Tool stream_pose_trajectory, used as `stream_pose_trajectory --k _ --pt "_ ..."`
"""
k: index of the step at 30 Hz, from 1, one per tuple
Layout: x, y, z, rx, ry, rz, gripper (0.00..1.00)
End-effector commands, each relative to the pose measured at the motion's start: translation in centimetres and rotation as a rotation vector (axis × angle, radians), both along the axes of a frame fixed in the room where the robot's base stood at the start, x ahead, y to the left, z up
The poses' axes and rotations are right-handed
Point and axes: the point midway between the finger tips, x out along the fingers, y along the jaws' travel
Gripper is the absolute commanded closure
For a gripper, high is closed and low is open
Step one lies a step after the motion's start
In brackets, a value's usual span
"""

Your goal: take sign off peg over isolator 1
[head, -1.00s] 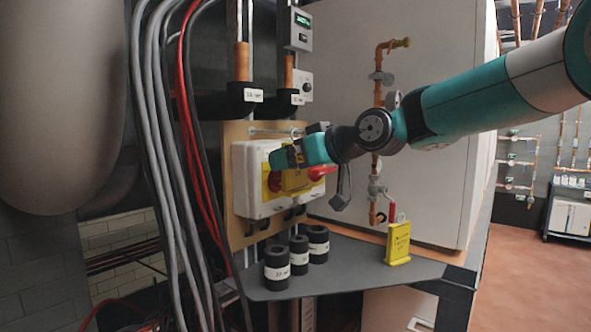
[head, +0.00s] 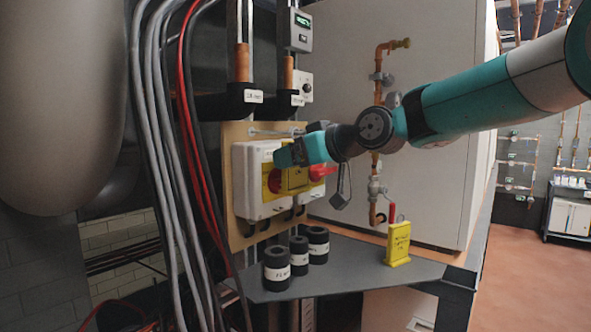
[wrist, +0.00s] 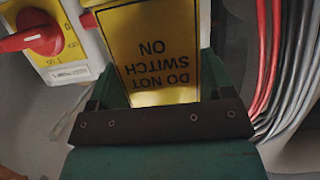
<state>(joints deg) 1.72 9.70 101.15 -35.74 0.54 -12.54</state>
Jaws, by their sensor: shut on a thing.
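My gripper (head: 282,156) is in front of the pale isolator box (head: 250,205) on the wooden board. It is shut on the yellow sign (wrist: 155,50), which reads "DO NOT SWITCH ON" and shows upside down between the fingers (wrist: 158,88) in the wrist view. In the head view the sign (head: 296,180) hangs below my gripper, in front of the box. A red switch (head: 275,181) shows just left of the sign, and another red switch (head: 322,171) to its right. A thin metal peg (head: 268,132) shows above the box. Whether the sign still touches a peg is hidden.
Grey and red cables (head: 188,130) run down close on the left. Copper pipework (head: 376,150) with valves stands right, behind my arm.

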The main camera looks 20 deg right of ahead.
Motion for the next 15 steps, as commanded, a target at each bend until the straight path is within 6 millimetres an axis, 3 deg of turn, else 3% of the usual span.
stream_pose_trajectory --k 15 --pt "-0.12 -0.08 0.67 0.002 -0.006 0.0 0.42"
